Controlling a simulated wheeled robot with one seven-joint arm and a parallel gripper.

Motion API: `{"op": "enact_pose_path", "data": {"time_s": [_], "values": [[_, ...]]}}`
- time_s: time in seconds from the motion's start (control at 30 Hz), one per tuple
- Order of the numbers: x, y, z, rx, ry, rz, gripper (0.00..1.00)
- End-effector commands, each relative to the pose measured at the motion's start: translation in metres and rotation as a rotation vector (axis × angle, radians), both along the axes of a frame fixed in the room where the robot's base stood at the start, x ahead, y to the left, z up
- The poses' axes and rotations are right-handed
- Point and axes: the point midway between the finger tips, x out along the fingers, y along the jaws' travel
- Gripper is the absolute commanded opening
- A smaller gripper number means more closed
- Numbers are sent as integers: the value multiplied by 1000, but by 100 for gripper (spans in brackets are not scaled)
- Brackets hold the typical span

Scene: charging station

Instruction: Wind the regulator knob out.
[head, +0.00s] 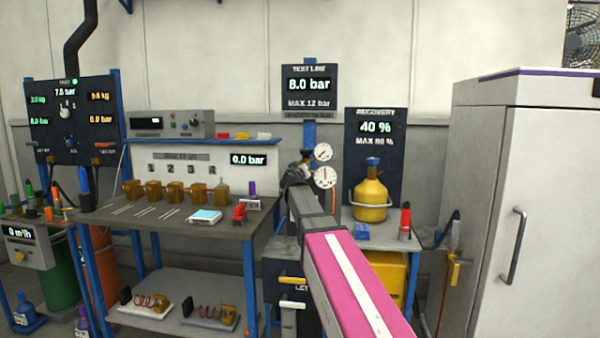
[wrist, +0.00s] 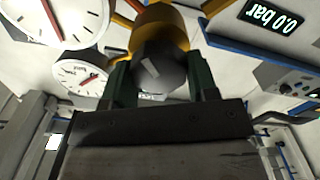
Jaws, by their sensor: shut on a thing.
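In the wrist view the regulator knob (wrist: 158,75) is a dark round cap with a pale mark on its face. It sits on the front of a brass regulator body (wrist: 158,27). My gripper (wrist: 161,84) has a green finger on each side of the knob and is shut on it. Two white gauges show beside it, an upper one (wrist: 60,20) and a lower one (wrist: 82,78). In the head view the gauges (head: 323,152) (head: 326,177) stand right of my gripper (head: 297,168). My arm and gripper hide the knob there. The test line display (head: 308,85) reads 8.0 bar.
A workbench (head: 215,228) with brass blocks and a 0.0 bar display (head: 248,159) stands to the left. A yellow recovery cylinder (head: 370,195) stands close right of my arm. A tall grey cabinet (head: 520,200) fills the right side. A drawer unit (head: 290,285) is below the arm.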

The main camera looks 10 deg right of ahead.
Motion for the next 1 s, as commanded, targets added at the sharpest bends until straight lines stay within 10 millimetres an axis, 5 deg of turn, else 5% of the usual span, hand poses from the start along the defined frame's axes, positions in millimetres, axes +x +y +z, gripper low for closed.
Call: {"op": "enact_pose_path", "data": {"time_s": [1.0], "values": [[0,3,-4,-920,300,0,30]]}}
